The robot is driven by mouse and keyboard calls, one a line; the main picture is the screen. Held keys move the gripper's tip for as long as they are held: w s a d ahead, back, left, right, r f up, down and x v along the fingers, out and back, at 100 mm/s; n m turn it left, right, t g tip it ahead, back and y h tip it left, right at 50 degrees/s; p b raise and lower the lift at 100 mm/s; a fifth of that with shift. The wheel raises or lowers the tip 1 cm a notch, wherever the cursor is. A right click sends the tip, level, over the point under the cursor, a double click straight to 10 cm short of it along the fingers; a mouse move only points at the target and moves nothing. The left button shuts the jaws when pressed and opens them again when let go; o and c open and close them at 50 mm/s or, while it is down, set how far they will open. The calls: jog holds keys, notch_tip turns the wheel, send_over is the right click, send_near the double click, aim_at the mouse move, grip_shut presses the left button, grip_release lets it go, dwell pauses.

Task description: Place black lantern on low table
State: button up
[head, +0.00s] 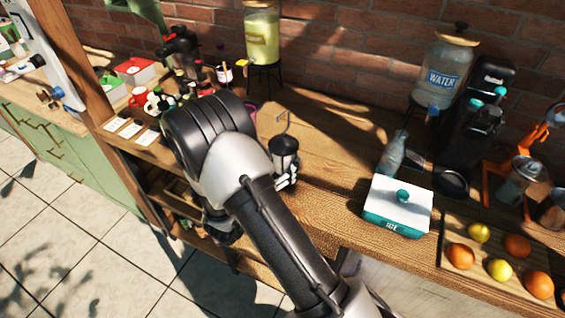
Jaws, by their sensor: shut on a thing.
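The black lantern (285,152), small with a dark cap and a thin hooked handle on top, appears upright in the middle of the head view. My gripper (287,181) is shut on it low down; pale finger parts show at its right side. My own arm covers the rest of the gripper and the area to its left. The lantern shows against the front part of the wooden counter (325,135); I cannot tell whether its base touches anything. I cannot make out a separate low table in this view.
A white and teal box (398,205) and a glass bottle (392,152) stand right of the lantern. A fruit tray (448,279) is at the lower right. Drink dispensers (444,72) line the brick wall. The counter between lantern and box is mostly clear.

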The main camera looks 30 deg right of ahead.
jog(key=shift+f, duration=0.1)
jog(key=o, duration=1.4)
